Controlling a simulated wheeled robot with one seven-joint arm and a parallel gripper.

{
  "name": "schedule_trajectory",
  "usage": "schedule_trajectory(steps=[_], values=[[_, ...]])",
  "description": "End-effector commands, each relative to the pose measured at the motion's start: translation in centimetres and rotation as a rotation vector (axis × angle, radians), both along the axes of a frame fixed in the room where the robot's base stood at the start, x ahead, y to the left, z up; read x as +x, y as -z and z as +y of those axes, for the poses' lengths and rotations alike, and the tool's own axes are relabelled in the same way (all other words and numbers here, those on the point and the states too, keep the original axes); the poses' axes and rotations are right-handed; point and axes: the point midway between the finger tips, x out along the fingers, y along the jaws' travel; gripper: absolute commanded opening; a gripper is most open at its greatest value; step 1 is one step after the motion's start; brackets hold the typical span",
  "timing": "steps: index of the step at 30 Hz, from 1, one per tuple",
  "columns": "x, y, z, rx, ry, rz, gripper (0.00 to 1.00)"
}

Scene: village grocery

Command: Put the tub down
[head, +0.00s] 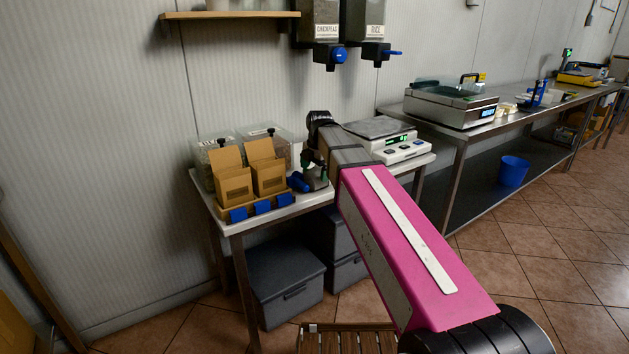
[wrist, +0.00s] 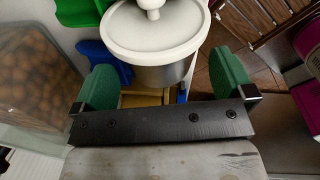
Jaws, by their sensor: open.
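In the wrist view a round tub (wrist: 158,74) with a grey body and a white lid (wrist: 125,32) with a knob shows just beyond and between my fingers. My gripper (wrist: 165,80) is open, with one green finger on each side of the tub and a visible gap to each. How far the tub's base is from the surface below cannot be told. In the head view my gripper (head: 315,172) is over the right part of the small white table (head: 312,199), and my arm hides most of what is there. I cannot make out the tub in that view.
Two clear bins (head: 205,153) and cardboard boxes (head: 235,187) in a tray with blue fronts stand left of my gripper. A scale (head: 404,151) stands to the right. Dispensers (head: 320,30) hang above. A bin of brown round goods (wrist: 35,60) is close in the wrist view.

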Motion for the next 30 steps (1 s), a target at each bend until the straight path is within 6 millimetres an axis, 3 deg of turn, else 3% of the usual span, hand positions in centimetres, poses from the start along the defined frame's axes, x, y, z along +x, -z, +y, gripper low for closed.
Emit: schedule_trajectory(steps=[4, 12, 13, 16, 17, 20, 30], values=[[0.1, 1.8, 0.1, 0.000, 0.000, 0.001, 1.00], [0.2, 2.2, 0.2, 0.000, 0.000, 0.000, 1.00], [0.2, 2.2, 0.2, 0.000, 0.000, 0.000, 0.97], [0.2, 2.2, 0.2, 0.000, 0.000, 0.000, 0.64], [0.2, 2.2, 0.2, 0.000, 0.000, 0.000, 0.59], [0.2, 2.2, 0.2, 0.000, 0.000, 0.000, 0.55], [0.2, 1.1, 0.2, 0.000, 0.000, 0.000, 0.55]])
